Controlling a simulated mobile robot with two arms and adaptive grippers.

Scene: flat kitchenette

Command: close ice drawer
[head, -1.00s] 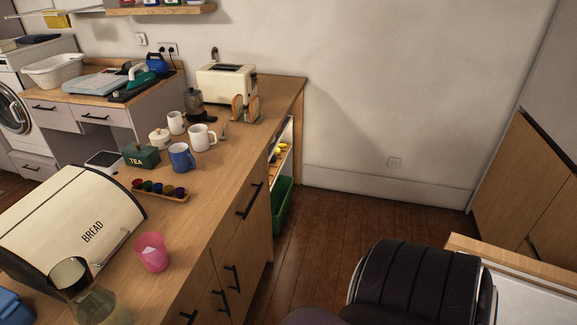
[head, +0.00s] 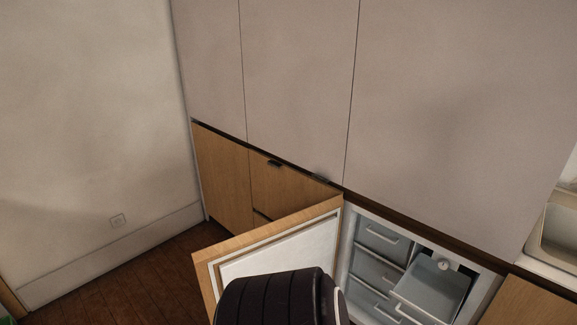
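The open freezer (head: 354,222) is at the lower right of the head view, under tall grey cabinet fronts. Its wood-faced door (head: 268,232) stands swung open to the left. Inside, a grey ice drawer (head: 436,288) on the right side is pulled out toward me. A small white round part (head: 444,264) shows in the dark opening behind it. Several other drawers (head: 380,241) stacked on the left side look pushed in. The dark padded shape at the bottom centre covers part of the door. Neither of my grippers shows.
Wooden lower cabinets (head: 225,178) run left of the freezer door. A sink (head: 556,235) sits on the counter at the far right.

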